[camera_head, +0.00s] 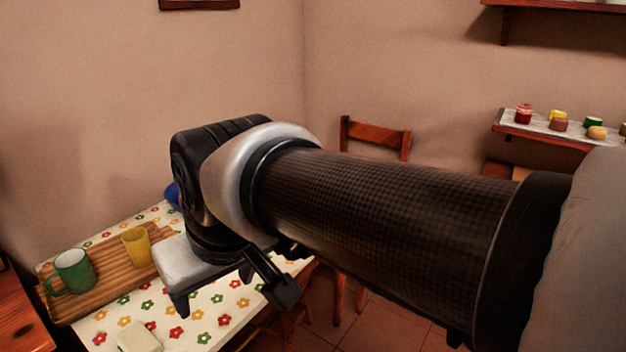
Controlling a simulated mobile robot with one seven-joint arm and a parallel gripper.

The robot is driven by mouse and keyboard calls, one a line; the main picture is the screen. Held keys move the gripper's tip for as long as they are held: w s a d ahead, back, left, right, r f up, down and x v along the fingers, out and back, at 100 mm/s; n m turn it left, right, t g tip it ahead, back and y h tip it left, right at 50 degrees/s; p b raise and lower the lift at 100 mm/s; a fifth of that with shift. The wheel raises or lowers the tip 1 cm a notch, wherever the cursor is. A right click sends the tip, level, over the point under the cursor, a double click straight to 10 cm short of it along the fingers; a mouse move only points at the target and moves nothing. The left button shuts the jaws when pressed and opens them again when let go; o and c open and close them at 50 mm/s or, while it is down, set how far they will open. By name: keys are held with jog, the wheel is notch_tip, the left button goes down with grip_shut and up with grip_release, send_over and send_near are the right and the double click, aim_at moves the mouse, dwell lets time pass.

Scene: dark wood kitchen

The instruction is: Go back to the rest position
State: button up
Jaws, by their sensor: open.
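My gripper (232,299) hangs at the end of my arm in the head view, above the flower-patterned table (205,322). Its two fingers point down and stand apart, with nothing visible between them. My arm reaches in from the right edge and hides part of the table and the room behind. A wooden board (107,291) lies on the table to the left of the gripper. A green mug (74,271) and a yellow cup (137,247) stand upright on it.
A pale block (139,337) lies at the table's near side. A blue thing (172,194) is mostly hidden behind my gripper. A wooden chair (376,135) stands behind my arm. A shelf (540,135) with several small jars is at the right. Tiled floor (380,325) shows below my arm.

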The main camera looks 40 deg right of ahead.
jog(key=shift+s+d+f, duration=0.1)
jog(key=shift+s+d, duration=0.2)
jog(key=shift+s, duration=0.6)
notch_tip(320, 180, up, 21)
jog(key=p, duration=2)
jog(key=shift+p, duration=0.4)
